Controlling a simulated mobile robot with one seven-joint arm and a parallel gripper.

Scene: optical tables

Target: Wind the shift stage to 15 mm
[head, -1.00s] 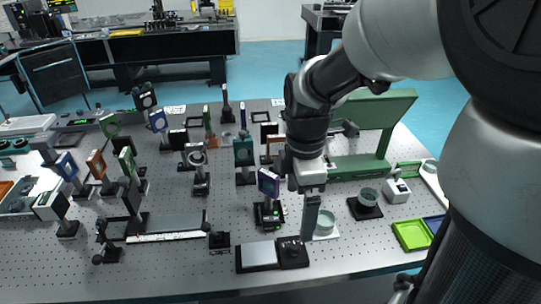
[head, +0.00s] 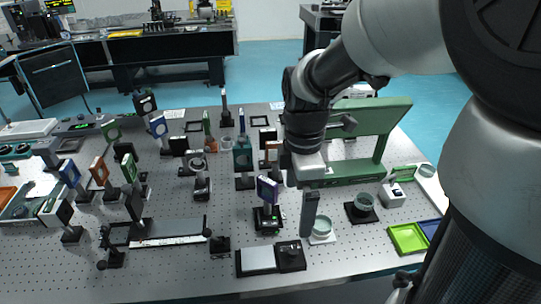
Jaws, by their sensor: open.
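What looks like the shift stage is a long grey slide (head: 170,229) with a white scale strip (head: 166,241) along its front, at the front left of the table. A dark round knob (head: 102,265) is at its left end and a small dark block (head: 220,245) stands by its right end. The scale reading is too small to make out. My gripper (head: 308,236) points down well to the right of the slide, open and empty, beside a round glass dish (head: 322,227). Only one finger shows clearly; the other is hidden.
A purple-framed optic (head: 267,190) stands left of my gripper. A black plate with a silver pad and a dark box (head: 291,256) lie in front. Several post-mounted optics crowd the left and middle. A green bracket (head: 370,140) stands behind; a green tray (head: 407,238) is at right.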

